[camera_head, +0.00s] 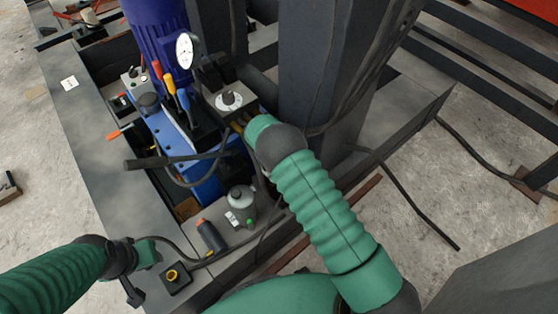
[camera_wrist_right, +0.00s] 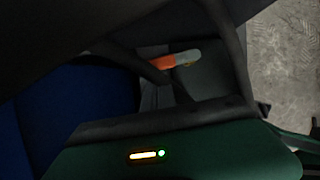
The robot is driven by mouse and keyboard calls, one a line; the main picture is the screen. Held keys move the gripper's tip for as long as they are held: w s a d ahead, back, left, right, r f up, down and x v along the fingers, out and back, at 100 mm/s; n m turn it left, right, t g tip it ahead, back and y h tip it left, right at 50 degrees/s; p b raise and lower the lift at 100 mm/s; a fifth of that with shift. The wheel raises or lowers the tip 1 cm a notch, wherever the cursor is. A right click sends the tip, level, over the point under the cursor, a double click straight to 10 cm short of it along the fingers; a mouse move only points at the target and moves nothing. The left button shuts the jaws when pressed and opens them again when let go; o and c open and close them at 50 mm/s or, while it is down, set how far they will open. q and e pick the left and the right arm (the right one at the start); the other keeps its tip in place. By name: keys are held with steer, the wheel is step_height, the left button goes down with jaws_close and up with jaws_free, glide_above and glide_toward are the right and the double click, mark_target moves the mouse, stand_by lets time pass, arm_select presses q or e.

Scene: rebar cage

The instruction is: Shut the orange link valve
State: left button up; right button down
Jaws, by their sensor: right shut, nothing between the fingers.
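Another orange handle (camera_head: 114,135) sticks out at the machine's left side. I cannot tell which is the link valve. The right wrist view shows an orange piece with a pale end (camera_wrist_right: 180,60), beyond dark bars. My right arm reaches to the machine's right side; its gripper is shut and empty, its fingertips largely hidden in the head view. My left gripper (camera_head: 140,270) is low at the left, its jaws unclear.
A pressure gauge (camera_head: 184,50) and a block with a round knob (camera_head: 229,99) top the machine. A black bar (camera_head: 165,162) juts left. A dark column (camera_head: 325,70) rises behind my right arm.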

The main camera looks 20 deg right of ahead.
steer(key=shift+w+d, duration=0.25)
steer(key=shift+w, duration=0.05)
steer(key=shift+w+d, duration=0.1)
stand_by(0.5)
steer(key=shift+s+r+p, duration=0.15)
steer(key=shift+s+p, duration=0.35)
steer(key=shift+p, duration=0.45)
steer(key=shift+s, duration=0.3)
steer(key=p+v, duration=0.9)
steer(key=v, duration=0.1)
steer(key=shift+w, duration=0.25)
